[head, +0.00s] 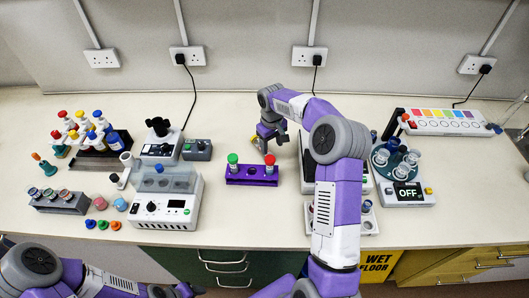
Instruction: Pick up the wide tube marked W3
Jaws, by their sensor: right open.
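No W3 marking is readable at this size. A purple rack (252,181) in the middle of the bench holds a green-capped tube (233,162) and a red-capped tube (269,163), both upright; I cannot tell which tube, if any, is W3. My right gripper (271,143) is open, just behind and above the purple rack, near the red cap, holding nothing that I can see. My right arm hides part of the bench to the right of the rack. My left gripper (178,290) is low at the bottom edge, in front of the bench, and its jaws are unclear.
A white device (166,207) stands left of the purple rack. Further left are a grey rack (62,203) with tubes, loose caps and a pipette stand (97,155). At right are a device reading OFF (408,192) and a colour-strip box (443,121). Bare bench lies before the purple rack.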

